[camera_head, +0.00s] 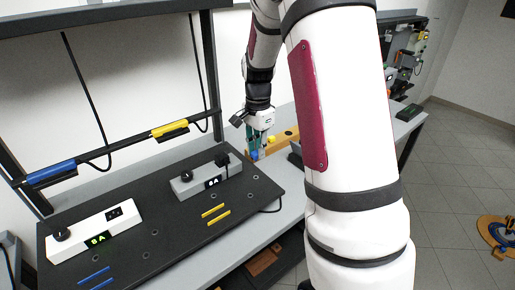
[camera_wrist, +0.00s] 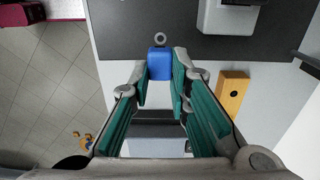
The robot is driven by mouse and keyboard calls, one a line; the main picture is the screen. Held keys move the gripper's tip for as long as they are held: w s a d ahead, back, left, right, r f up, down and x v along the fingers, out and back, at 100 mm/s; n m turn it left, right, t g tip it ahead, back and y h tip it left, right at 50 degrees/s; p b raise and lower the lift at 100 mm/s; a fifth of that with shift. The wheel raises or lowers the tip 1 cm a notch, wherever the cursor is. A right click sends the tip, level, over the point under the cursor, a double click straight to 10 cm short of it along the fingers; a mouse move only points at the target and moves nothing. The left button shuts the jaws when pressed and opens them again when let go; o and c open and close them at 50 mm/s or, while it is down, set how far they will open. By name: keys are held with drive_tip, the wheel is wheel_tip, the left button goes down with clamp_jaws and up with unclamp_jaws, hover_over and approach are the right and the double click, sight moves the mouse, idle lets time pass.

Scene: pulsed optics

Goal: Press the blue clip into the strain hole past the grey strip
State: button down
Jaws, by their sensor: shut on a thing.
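My gripper (camera_wrist: 160,84) is shut on a blue clip (camera_wrist: 159,63), which sits between the teal fingertip pads in the wrist view. A light ring around a hole (camera_wrist: 161,38) shows on the dark board just beyond the clip, apart from it in the picture. I cannot tell whether this is the strain hole. In the head view my gripper (camera_head: 257,147) is small and far off, past the board's back right corner, with a bit of blue (camera_head: 253,155) at its tip.
The dark board (camera_head: 150,240) carries a white box (camera_head: 95,232), a grey box (camera_head: 207,180), yellow stripes and several ringed holes. A yellow block with holes (camera_wrist: 232,93) lies right of my gripper. Blue and yellow bars hang on the rail behind.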

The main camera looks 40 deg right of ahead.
drive_tip(key=b, duration=0.2)
hover_over(258, 176)
drive_tip(key=shift+f, duration=2.8)
drive_tip(key=shift+f, duration=1.35)
drive_tip(key=c, duration=1.4)
unclamp_jaws()
drive_tip(key=shift+r, duration=0.1)
wheel_tip(258, 176, up, 12)
drive_tip(key=shift+f, duration=0.15)
drive_tip(key=shift+r+p, duration=0.65)
drive_tip(key=shift+r, duration=1.45)
